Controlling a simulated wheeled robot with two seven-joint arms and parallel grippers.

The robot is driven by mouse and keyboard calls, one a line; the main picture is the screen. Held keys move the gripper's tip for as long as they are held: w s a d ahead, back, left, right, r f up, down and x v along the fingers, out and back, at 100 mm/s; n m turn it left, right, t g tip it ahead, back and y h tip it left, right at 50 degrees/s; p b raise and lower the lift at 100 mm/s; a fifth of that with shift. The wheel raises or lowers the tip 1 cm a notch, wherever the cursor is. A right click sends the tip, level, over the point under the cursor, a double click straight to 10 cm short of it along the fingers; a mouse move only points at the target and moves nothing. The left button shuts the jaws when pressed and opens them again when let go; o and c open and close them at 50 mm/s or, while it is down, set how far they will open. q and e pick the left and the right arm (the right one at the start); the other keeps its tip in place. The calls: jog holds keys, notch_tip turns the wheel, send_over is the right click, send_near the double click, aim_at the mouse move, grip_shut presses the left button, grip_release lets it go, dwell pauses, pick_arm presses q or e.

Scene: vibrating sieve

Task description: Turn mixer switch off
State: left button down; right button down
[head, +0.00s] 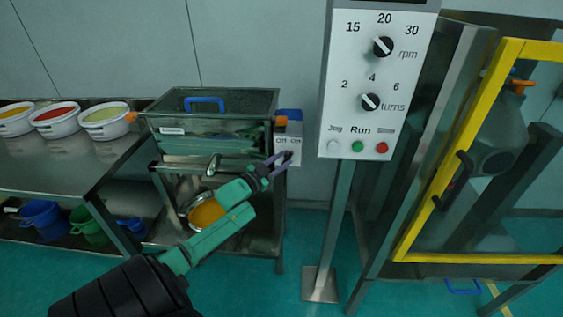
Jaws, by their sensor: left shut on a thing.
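The switch box (293,131) is a small grey box with a blue top, marked "Off" and "On". It sits on the right side of the sieve machine (210,139), a clear-lidded box with a blue handle. My left gripper (281,161) reaches up from the lower left, with its fingertips at the lower part of the switch box, just below the "On" mark. It is shut on a small dark part there, which looks like the switch knob (288,154). The fingers mostly cover the knob, so its angle cannot be told. My right gripper is not in view.
A control panel (345,100) with two dials and several buttons stands on a post just right of the switch. A yellow-framed guard (483,95) is farther right. A bowl of orange material (207,212) sits below the sieve. A steel table (60,162) with tubs is at left.

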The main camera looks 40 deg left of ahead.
pick_arm(q)
jog(key=f+n+t+b, duration=0.1)
jog(key=n+t+b, duration=0.1)
jog(key=b, duration=0.1)
jog(key=shift+f+n, duration=0.1)
jog(key=shift+n, duration=0.3)
jog(key=n+t+y+b, duration=0.1)
jog(key=n+y+b, duration=0.1)
jog(key=n, duration=0.1)
jog(key=n+t+y+b, duration=0.1)
jog(key=n+y+b, duration=0.1)
jog(key=n, duration=0.2)
jog(key=n+t+y+b, duration=0.1)
jog(key=n+y+b, duration=0.1)
jog(key=n, duration=0.2)
jog(key=shift+w+d+f+y+b, duration=0.2)
jog(key=shift+d+f+y+b, duration=0.05)
jog(key=shift+f+y+b, duration=0.15)
jog(key=c, duration=0.9)
grip_release()
jog(key=shift+r, duration=0.1)
